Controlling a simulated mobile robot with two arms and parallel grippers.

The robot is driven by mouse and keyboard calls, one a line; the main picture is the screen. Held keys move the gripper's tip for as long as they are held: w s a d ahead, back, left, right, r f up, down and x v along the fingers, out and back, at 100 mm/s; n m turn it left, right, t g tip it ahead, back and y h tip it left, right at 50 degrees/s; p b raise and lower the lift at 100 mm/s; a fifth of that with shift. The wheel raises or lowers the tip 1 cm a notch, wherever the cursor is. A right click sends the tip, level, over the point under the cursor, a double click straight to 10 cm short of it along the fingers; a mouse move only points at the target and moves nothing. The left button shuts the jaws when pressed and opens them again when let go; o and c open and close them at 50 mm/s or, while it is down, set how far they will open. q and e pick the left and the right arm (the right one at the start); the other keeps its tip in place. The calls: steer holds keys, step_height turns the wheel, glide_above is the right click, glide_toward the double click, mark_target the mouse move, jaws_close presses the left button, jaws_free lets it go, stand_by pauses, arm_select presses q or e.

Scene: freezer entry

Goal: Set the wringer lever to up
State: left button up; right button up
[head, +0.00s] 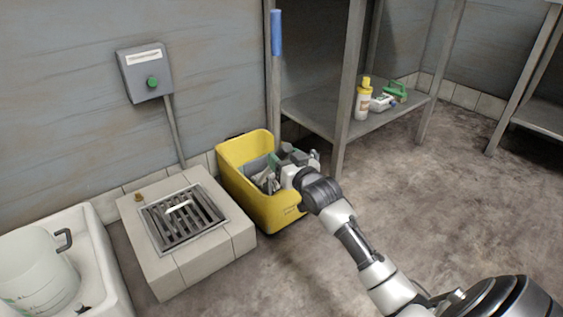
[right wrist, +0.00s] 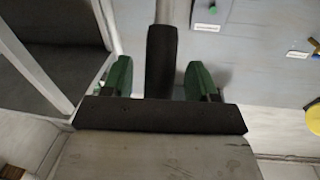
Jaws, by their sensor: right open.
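The yellow mop bucket (head: 271,212) stands on the floor in the middle of the head view. Grey wringer parts (head: 262,172) sit in its top, partly hidden by my right gripper (head: 292,170). In the right wrist view my right gripper (right wrist: 159,80) is open, with a green-padded finger on each side. A dark grip on a grey bar (right wrist: 162,55), apparently the wringer lever, lies between the fingers, with a gap to each side. In the head view I cannot make out this lever or its setting. My left gripper is not in view.
A grey shelf (head: 343,90) stands behind the bucket, with bottles (head: 363,104) on it. A blue grip (head: 277,32) shows by its left post. A tiled floor drain (head: 232,232) and white basin (head: 105,262) are left. A green-button box (head: 147,72) is on the wall.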

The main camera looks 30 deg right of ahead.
steer(key=shift+w, duration=0.6)
jaws_close()
